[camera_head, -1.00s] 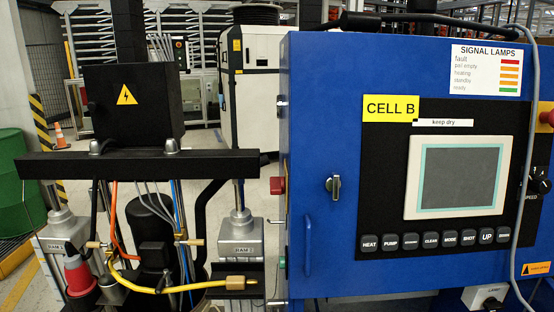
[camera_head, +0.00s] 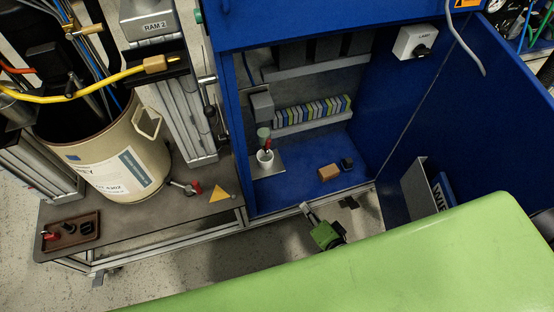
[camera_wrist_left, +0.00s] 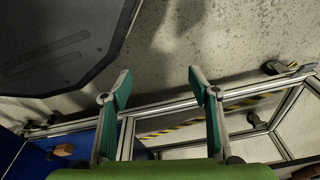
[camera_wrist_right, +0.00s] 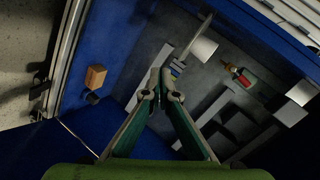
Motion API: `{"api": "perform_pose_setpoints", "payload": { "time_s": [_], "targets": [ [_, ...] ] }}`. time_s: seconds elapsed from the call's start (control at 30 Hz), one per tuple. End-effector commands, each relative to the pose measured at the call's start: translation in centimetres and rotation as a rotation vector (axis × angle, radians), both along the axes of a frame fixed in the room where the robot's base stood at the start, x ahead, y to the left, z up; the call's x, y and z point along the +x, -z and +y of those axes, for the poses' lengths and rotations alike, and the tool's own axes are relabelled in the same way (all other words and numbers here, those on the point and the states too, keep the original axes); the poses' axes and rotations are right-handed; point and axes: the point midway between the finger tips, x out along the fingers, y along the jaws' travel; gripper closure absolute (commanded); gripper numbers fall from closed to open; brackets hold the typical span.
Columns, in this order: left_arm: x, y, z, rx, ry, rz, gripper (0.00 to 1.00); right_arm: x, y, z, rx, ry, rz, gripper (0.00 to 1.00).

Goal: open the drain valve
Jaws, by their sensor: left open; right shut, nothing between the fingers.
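A small valve-like fitting with a red handle (camera_head: 190,187) lies at the foot of the beige drum (camera_head: 115,160), on the grey base plate. I cannot tell whether it is open or shut. My right gripper (camera_head: 305,208) is at the lower front edge of the open blue cabinet, to the right of the fitting and apart from it. In the right wrist view its fingertips (camera_wrist_right: 163,88) are together and empty, facing the cabinet interior. My left gripper (camera_wrist_left: 158,85) is open and empty above an aluminium frame and concrete floor; it does not show in the head view.
A brown tray (camera_head: 71,232) and a yellow triangle (camera_head: 219,193) lie on the base plate. The cabinet door (camera_head: 470,120) stands open at right.

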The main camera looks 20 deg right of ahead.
Motion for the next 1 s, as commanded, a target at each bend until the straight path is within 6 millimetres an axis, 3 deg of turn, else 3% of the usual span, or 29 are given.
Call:
{"api": "perform_pose_setpoints", "payload": {
  "time_s": [0.03,0.1,0.2,0.33,0.57,0.9,0.97,1.0],
  "targets": [
    [1.2,0.5,-0.2,-0.002,-0.002,-0.016,0.45,1.7,-1.4,0.2,0.119,0.048,-0.084,1.00],
    [2.3,-0.7,-0.3,-0.003,-0.005,-0.026,0.45,3.5,-5.0,0.2,0.287,0.106,-0.182,1.00],
    [3.3,-2.2,-0.4,-0.004,-0.007,-0.036,0.45,4.8,-9.0,0.1,0.475,0.157,-0.282,1.00],
    [3.9,-3.5,-0.5,-0.005,-0.008,-0.042,0.45,5.4,-11.9,-0.1,0.607,0.184,-0.345,1.00],
    [4.1,-4.4,-0.5,-0.005,-0.009,-0.046,0.45,7.6,-12.8,0.0,0.638,0.190,-0.359,1.00],
    [4.8,-6.7,-0.6,-0.006,-0.011,-0.061,0.45,14.8,-12.7,0.6,0.633,0.188,-0.359,1.00],
    [4.9,-7.2,-0.6,-0.006,-0.012,-0.063,0.45,15.9,-12.8,0.8,0.633,0.188,-0.359,1.00],
    [4.7,-7.0,-0.6,-0.005,-0.011,-0.058,0.45,15.7,-12.9,1.8,0.638,0.190,-0.353,1.00]
  ]
}}
